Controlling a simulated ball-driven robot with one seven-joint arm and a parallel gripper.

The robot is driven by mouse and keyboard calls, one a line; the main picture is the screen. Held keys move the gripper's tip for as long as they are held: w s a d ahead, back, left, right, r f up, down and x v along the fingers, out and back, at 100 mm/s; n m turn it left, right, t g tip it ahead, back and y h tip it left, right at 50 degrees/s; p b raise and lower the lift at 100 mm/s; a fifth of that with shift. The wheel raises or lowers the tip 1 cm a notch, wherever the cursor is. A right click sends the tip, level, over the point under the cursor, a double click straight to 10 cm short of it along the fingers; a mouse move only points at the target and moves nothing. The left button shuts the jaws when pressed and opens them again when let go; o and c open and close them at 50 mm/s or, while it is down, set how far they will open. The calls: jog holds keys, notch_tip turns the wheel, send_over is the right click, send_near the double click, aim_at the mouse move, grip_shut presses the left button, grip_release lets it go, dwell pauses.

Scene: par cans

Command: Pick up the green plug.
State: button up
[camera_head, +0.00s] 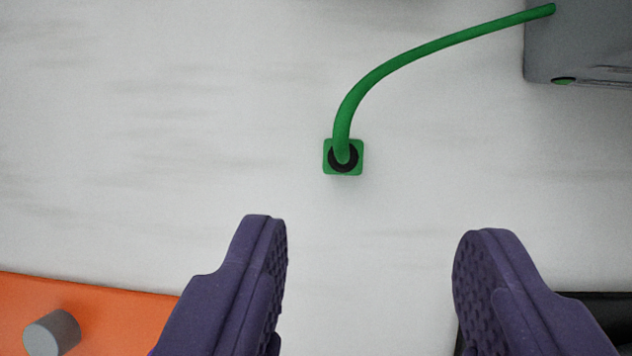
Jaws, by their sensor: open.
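The green plug (329,168) stands on the pale surface just above the picture's middle. It is a small green square with a black ring, and a green cable (400,60) rises from its centre and curves up and right to a grey box. My gripper (368,235) is open, with its two purple fingers spread wide at the bottom of the picture. Nothing is between the fingers. The plug lies beyond the fingertips, apart from them, left of the middle of the gap.
The grey box (585,40) stands at the upper right. An orange surface (120,315) with a grey cylinder (52,333) lies at the lower left. A black thing (600,310) shows at the lower right. The pale surface (150,150) around the plug is clear.

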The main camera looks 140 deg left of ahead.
aim_at(343, 163)
jog(key=b+x, duration=0.1)
jog(key=x, duration=0.2)
jog(key=b+x, duration=0.1)
jog(key=x, duration=0.2)
jog(key=s+a+b+x, duration=0.1)
jog(key=x, duration=0.2)
jog(key=shift+w+f, duration=0.1)
jog(key=shift+f, duration=0.55)
jog(key=shift+r, duration=0.1)
grip_shut()
